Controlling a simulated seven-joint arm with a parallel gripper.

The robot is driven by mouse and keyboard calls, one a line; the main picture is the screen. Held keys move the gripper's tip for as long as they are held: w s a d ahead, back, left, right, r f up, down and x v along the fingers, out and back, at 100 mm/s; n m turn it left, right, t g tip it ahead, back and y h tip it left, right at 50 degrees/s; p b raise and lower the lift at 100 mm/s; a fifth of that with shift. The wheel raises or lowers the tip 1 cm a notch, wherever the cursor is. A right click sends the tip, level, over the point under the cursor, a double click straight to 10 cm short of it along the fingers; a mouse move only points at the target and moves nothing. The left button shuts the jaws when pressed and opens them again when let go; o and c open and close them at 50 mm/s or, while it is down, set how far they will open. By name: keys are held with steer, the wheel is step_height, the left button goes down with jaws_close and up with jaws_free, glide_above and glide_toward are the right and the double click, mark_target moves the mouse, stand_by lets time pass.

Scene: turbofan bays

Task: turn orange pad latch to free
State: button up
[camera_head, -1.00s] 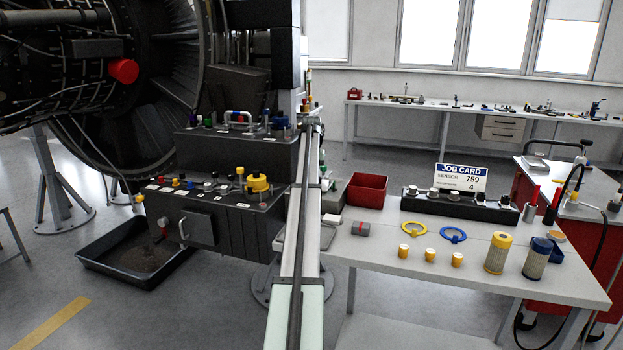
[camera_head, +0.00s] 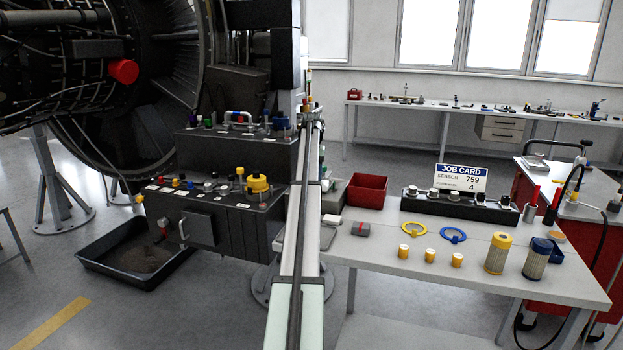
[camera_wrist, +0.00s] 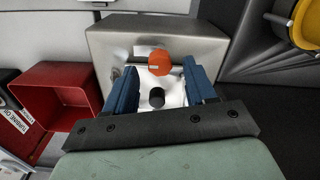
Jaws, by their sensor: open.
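The orange pad latch (camera_wrist: 160,62) shows in the wrist view as a round orange knob on a pale plate of a grey box-shaped housing (camera_wrist: 205,38). A small white label lies just beyond it. My gripper (camera_wrist: 160,74) is open, with one blue finger to the left of the latch and one to the right. I see gaps between the latch and both fingers. A dark round hole or stub (camera_wrist: 157,98) shows on the plate nearer to my palm. I cannot make out the latch or my fingers in the head view.
A red bin (camera_wrist: 62,95) stands left of the housing; it also shows in the head view (camera_head: 367,191). A yellow round part (camera_wrist: 307,22) sits to the right in the wrist view. The bench (camera_head: 390,272) holds filters, rings and yellow caps.

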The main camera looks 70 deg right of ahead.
step_height(320, 180, up, 12)
stand_by(0.4)
steer(key=shift+r, duration=0.1)
stand_by(0.4)
